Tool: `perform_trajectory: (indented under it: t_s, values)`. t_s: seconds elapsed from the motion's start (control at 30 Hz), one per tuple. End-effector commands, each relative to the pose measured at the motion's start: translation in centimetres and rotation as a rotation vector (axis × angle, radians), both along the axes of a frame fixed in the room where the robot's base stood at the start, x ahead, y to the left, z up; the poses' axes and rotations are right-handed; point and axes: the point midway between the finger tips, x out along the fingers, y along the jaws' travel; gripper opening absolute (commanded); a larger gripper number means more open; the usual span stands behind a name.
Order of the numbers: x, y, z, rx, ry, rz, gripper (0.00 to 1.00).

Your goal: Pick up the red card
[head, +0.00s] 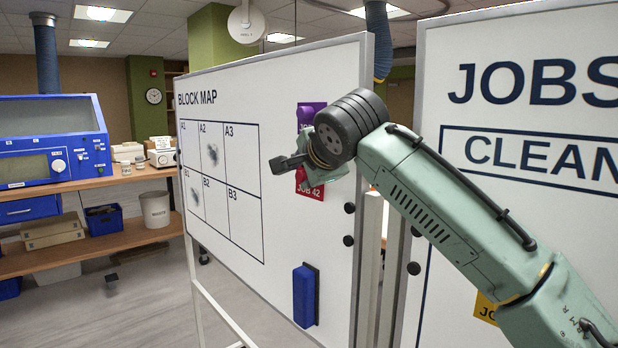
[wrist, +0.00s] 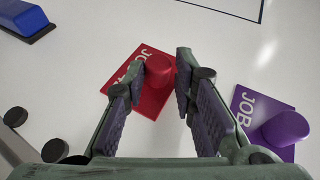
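The red card (wrist: 150,104) is on the white BLOCK MAP board, with a round red knob (wrist: 158,70) on it. In the head view the red card (head: 310,193) shows "JOB 42" and is partly hidden by my gripper (head: 290,165). In the wrist view my gripper (wrist: 160,76) is open, its two fingertips on either side of the red knob. A gap shows between the knob and the fingers; whether the tips reach past its face, I cannot tell.
A purple card (wrist: 250,112) with a purple knob lies beside my right finger; it also shows above the red card in the head view (head: 309,110). A blue eraser (head: 304,296) and black round magnets (head: 348,240) are on the board. A JOBS board (head: 500,190) stands at right.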

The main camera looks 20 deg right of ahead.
Motion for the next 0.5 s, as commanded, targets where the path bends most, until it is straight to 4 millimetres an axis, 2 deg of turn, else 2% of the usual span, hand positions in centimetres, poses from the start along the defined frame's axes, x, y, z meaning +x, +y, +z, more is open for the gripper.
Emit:
perform_trajectory:
  t_s: [0.3, 0.5]
  values:
    - [0.00, -0.03, 0.04, 0.000, -0.001, -0.001, 0.01]
    - [0.00, -0.02, 0.04, 0.000, -0.001, -0.001, 0.00]
